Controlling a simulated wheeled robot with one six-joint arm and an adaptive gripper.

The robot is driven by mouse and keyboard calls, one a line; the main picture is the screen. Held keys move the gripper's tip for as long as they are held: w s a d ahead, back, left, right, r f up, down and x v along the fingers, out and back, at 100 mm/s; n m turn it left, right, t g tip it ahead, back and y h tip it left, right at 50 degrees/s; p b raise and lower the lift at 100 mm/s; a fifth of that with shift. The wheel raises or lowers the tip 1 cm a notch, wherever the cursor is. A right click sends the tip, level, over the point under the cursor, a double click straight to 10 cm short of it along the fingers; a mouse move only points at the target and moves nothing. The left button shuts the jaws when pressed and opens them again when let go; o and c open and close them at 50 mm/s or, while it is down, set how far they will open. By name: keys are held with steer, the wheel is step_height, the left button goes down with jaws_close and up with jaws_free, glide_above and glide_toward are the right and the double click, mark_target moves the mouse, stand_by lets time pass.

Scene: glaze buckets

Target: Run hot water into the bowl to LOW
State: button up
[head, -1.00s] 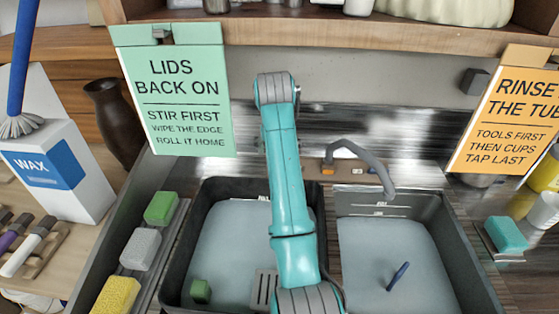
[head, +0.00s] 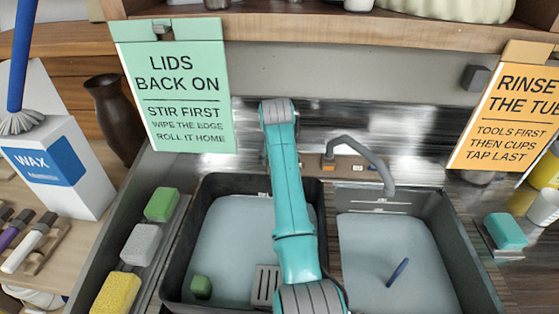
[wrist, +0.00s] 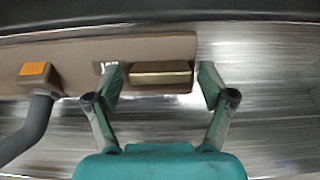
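The tap bar (head: 350,164) sits behind the basins in the head view, with an orange patch (head: 328,168), a blue patch (head: 372,168) and a grey curved spout (head: 372,157). In the wrist view the tan bar (wrist: 90,50) carries an orange patch (wrist: 35,70), a grey hose-like spout (wrist: 30,130) and a brass block (wrist: 160,73). My gripper (wrist: 160,78) is open, its fingers apart on either side of the brass block with gaps visible. My gripper does not show in the head view. I cannot make out a separate bowl.
A left basin (head: 225,186) and a right basin (head: 435,215) hold pale water; a green block (head: 201,287) lies in the left, a blue stick (head: 398,272) in the right. Sponges (head: 142,244) line the left ledge. Signs (head: 180,90) hang at both sides.

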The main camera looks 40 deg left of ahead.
steer(key=c, duration=0.8)
steer(key=shift+c, duration=0.2)
steer(key=shift+n, duration=0.3)
steer(key=n, duration=0.3)
steer(key=shift+s+a+t+h, duration=0.1)
steer(key=shift+t+h, duration=0.3)
steer(key=shift+n, duration=1.4)
steer(key=shift+t, duration=0.3)
steer(key=o, duration=1.1)
steer(key=shift+o, duration=0.2)
